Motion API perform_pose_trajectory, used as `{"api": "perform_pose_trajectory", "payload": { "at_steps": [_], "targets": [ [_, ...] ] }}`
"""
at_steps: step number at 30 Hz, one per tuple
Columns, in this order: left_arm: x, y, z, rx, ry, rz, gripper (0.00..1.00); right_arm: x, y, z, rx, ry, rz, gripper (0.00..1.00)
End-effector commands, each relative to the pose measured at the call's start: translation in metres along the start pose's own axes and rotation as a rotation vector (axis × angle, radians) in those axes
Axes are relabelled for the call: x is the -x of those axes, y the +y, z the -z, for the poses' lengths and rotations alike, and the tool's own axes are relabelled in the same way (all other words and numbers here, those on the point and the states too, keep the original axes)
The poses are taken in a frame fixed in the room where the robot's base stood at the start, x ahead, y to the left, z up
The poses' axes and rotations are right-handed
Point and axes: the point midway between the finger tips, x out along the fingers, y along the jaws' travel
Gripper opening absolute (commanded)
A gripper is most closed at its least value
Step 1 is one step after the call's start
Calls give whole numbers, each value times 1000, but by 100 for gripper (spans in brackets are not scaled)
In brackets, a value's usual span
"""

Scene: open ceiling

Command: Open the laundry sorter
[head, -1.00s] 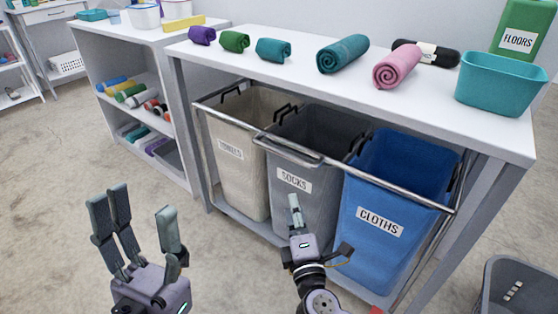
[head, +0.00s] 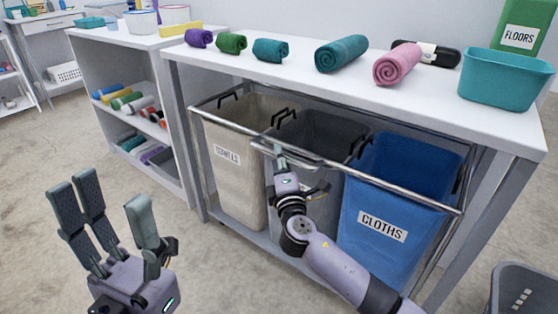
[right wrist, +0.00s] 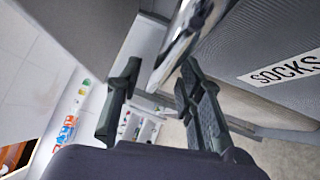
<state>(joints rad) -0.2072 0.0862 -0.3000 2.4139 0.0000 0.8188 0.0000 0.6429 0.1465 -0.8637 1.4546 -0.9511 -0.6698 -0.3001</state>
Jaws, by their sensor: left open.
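The laundry sorter stands under the white table, with a metal front rail (head: 400,185) and a handle bar (head: 290,155) at its front. It holds a beige bin (head: 235,185), a grey bin (head: 325,210) marked SOCKS in the right wrist view (right wrist: 285,70), and a blue bin (head: 385,200) marked CLOTHS. My right gripper (head: 279,153) is at the handle bar, in front of the grey bin. In the right wrist view its fingers (right wrist: 158,95) stand apart, with the metal bar (right wrist: 178,45) near their tips; contact is unclear. My left gripper (head: 108,195) is open and empty, left of the sorter.
Rolled towels (head: 341,53) and a teal tub (head: 505,80) stand on the table (head: 300,80) above the sorter. A shelf unit (head: 90,60) stands to the left. A grey basket (head: 520,290) is on the floor at right. The floor before the beige bin is clear.

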Motion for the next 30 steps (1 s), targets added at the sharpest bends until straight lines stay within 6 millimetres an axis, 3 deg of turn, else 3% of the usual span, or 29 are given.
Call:
{"api": "perform_pose_trajectory", "payload": {
  "at_steps": [6,14,30],
  "targets": [
    [-2,0,0,-2,17,-7,53,-16,0,0,0,1,0,35],
    [-3,0,0,-2,18,-7,53,-17,0,0,-1,1,0,35],
    [-3,0,0,-2,18,-7,53,-16,0,0,0,0,0,0]
  ]
}}
